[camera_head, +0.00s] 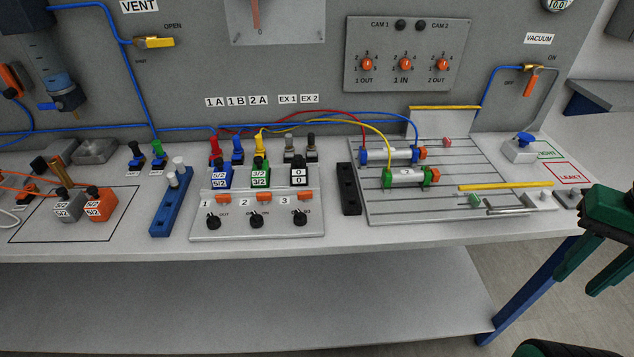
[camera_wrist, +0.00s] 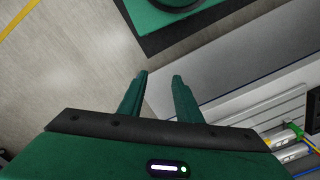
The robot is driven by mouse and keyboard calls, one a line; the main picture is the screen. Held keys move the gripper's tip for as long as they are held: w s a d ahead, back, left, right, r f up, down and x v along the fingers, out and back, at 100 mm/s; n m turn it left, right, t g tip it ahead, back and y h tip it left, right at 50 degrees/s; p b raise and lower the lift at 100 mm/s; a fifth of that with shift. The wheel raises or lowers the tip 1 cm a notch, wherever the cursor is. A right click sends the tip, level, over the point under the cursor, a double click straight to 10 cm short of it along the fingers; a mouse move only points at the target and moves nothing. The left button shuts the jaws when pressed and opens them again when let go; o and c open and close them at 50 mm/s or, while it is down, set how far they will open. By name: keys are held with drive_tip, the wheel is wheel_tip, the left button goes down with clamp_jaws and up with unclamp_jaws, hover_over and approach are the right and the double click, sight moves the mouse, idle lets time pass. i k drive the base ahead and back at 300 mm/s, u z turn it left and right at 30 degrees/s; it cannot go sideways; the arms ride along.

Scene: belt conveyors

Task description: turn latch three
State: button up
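A grey valve panel (camera_head: 235,232) on the bench carries stations numbered 1, 2 and 3. I cannot tell from the head view which way the latch is turned. My gripper (camera_head: 590,272) is at the far right, beyond the bench's right end and well away from the panel. Its green fingers are apart and empty, as the wrist view (camera_wrist: 159,78) also shows. The latch is not in the wrist view.
A slotted plate (camera_head: 460,212) with two cylinders and looping hoses lies right of the panel. A black rack (camera_head: 349,190) stands between them. A blue rack (camera_head: 172,207) is at the panel's left. The bench's front strip is clear.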

sight(304, 195)
drive_tip(key=z, duration=0.65)
drive_tip(key=k, duration=1.1)
drive_tip(key=u, duration=0.4)
drive_tip(key=i, duration=1.5)
